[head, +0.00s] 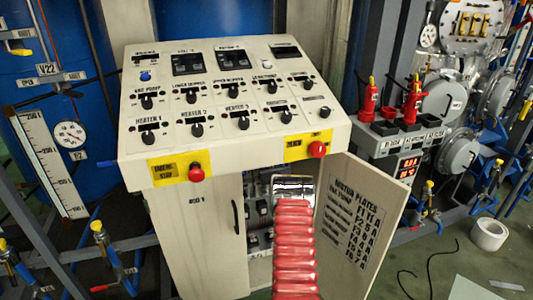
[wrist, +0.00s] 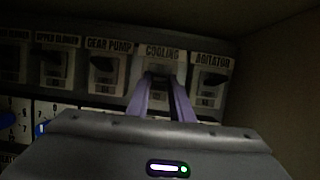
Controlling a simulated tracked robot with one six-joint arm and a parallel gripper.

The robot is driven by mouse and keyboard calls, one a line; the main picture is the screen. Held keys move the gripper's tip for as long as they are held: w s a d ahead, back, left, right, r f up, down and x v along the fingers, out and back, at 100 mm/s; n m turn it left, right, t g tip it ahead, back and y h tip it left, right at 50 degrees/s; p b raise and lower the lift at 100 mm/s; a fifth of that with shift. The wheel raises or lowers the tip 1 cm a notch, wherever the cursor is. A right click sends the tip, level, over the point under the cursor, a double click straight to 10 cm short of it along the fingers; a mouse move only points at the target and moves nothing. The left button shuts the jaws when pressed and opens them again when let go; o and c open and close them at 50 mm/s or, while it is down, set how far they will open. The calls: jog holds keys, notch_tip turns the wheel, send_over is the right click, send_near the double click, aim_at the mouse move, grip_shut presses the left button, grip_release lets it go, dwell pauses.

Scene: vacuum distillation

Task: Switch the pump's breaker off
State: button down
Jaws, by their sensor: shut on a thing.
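In the wrist view, a row of labelled breakers runs along the top. The gear pump breaker (wrist: 106,74) has a dark lever. The cooling breaker (wrist: 160,62) is to its right and the agitator breaker (wrist: 209,82) is further right. My gripper (wrist: 160,84) has its two purple-grey fingers closed together at the cooling breaker, on its lever. The fingers hide most of that lever. In the head view my red arm reaches into the open lower cabinet (head: 223,235); the fingertips are hidden there.
The cabinet's right door (head: 363,225) stands open and carries a printed "motor plates" list. The sloped control panel (head: 220,95) above has several knobs and red emergency stops (head: 317,149). In the wrist view the cabinet wall (wrist: 275,85) is close on the right.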

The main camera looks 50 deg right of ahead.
jog(key=shift+w+d+f+t+h, duration=0.15)
jog(key=shift+f+t+h, duration=0.55)
jog(key=shift+f+t, duration=0.35)
jog(key=shift+t, duration=0.35)
jog(key=c, duration=1.6)
grip_release()
jog(key=shift+w, duration=0.1)
jog(key=shift+o, duration=0.2)
jog(key=v, duration=1.4)
jog(key=shift+w, duration=0.1)
